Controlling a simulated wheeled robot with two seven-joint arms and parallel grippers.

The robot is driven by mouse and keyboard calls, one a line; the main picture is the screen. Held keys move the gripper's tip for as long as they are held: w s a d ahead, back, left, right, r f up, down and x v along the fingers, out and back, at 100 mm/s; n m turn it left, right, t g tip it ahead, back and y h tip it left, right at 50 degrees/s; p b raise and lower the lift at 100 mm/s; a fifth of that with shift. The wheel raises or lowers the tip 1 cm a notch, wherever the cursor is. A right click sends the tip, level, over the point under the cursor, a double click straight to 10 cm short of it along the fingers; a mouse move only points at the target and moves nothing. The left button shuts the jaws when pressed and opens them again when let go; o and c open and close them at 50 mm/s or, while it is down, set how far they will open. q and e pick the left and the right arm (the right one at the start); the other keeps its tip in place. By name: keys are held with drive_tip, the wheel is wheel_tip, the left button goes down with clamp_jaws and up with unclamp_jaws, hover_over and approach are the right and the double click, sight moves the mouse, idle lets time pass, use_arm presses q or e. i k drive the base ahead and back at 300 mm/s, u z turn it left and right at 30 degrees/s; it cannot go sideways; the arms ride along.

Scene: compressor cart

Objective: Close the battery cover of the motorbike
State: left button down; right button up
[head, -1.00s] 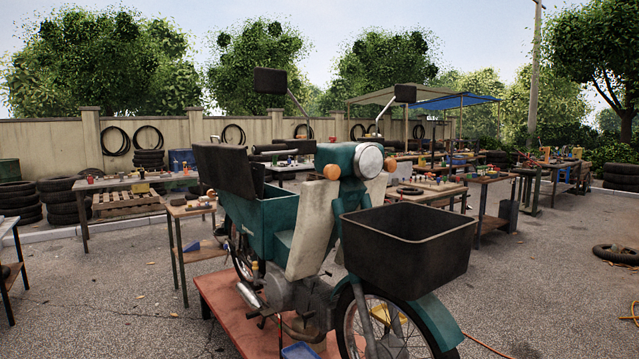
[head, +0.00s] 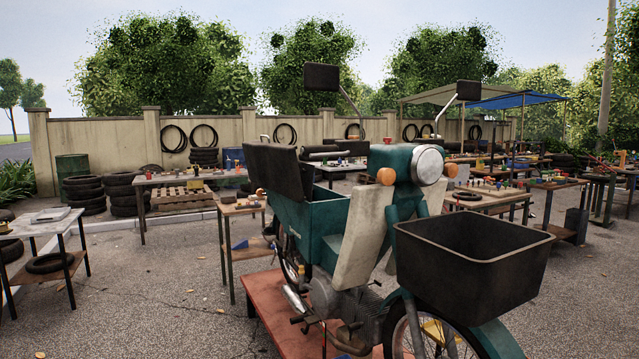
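The teal motorbike (head: 318,226) stands on a low red platform (head: 272,291), its front basket (head: 474,256) turned toward me at the lower right. Behind its headlight, a black seat-like panel (head: 270,166) stands tilted up over the open teal body compartment. This raised panel may be the battery cover; I cannot tell for certain. The inside of the compartment is mostly hidden from this angle. Neither of my grippers shows in the head view.
A small wooden table (head: 240,208) stands close behind the bike on the left. Another table (head: 45,226) with a tyre on its shelf is at far left. Open paving (head: 150,290) lies left of the platform. More work tables stand behind and right.

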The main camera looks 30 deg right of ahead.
sight(306, 170)
drive_tip(key=i, duration=1.35)
drive_tip(key=z, duration=0.95)
